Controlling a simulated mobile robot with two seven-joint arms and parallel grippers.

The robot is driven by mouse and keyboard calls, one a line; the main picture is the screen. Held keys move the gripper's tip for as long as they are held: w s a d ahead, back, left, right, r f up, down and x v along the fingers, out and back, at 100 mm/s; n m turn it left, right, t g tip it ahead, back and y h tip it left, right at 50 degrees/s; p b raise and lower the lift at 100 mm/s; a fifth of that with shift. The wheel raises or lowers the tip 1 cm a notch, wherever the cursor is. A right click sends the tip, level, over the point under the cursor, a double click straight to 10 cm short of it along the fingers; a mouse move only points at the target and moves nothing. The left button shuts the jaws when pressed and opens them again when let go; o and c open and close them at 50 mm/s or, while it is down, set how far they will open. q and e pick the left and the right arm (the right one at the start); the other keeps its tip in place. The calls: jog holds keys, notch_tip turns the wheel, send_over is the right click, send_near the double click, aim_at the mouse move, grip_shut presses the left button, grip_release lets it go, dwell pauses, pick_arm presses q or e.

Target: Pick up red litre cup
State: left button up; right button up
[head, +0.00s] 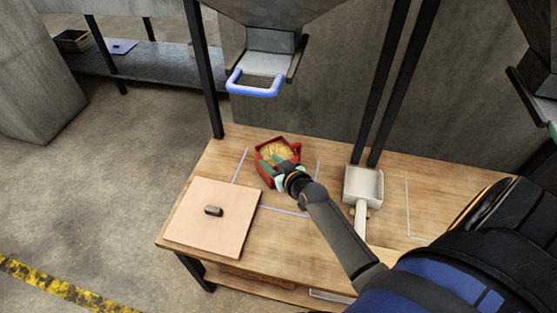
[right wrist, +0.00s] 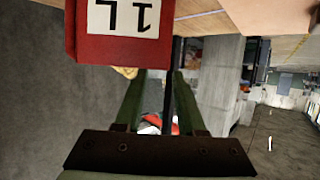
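In the right wrist view the cup (right wrist: 88,46) shows at the top left, upside down, with a white "1L" label. My right gripper (head: 280,175) is at the cup's near side, and its green fingers overlap the cup in the head view. My left gripper is not in view.
A pinkish board (head: 215,235) with a dark knob lies to the left of the cup. A white scoop (head: 362,186) lies to the right. A hopper with a blue handle (head: 256,90) hangs above and behind the cup. Dark posts (head: 382,90) rise at the table's back.

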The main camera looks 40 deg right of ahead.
jog(key=x, duration=0.1)
jog(key=b+x, duration=0.1)
jog(key=x, duration=0.3)
jog(key=shift+a+f, duration=0.25)
jog(key=shift+a, duration=0.15)
grip_shut()
jog(key=shift+r, duration=0.1)
dwell(0.9)
